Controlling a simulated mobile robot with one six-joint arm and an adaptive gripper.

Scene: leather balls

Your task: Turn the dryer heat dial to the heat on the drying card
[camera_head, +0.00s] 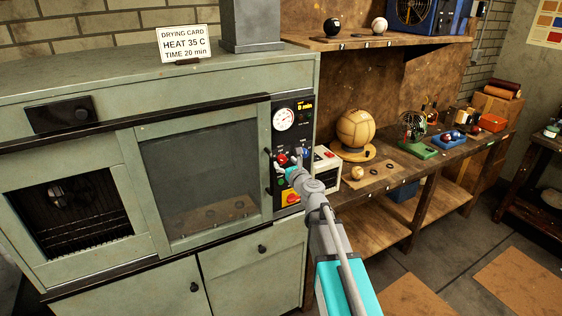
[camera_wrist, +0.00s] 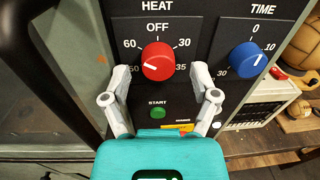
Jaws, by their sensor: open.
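The drying card (camera_head: 184,44) stands on top of the dryer (camera_head: 110,82) and reads "HEAT 35 C, TIME 20 min". The red heat dial (camera_wrist: 158,62) shows large in the wrist view, marked OFF, 30, 35, 50 and 60; its white pointer line slants to the lower left, toward the 50. In the head view the red dial (camera_head: 282,160) is at my gripper's tip. My gripper (camera_wrist: 161,75) is open, with one finger on each side of the dial's lower part. I cannot tell whether the fingers touch it.
The blue time dial (camera_wrist: 247,60) is close to the right of my right finger. A green START button (camera_wrist: 158,113) sits below the heat dial, between my fingers. A dark vertical handle (camera_wrist: 48,62) is at the left. A workbench (camera_head: 455,150) with balls stands at the right.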

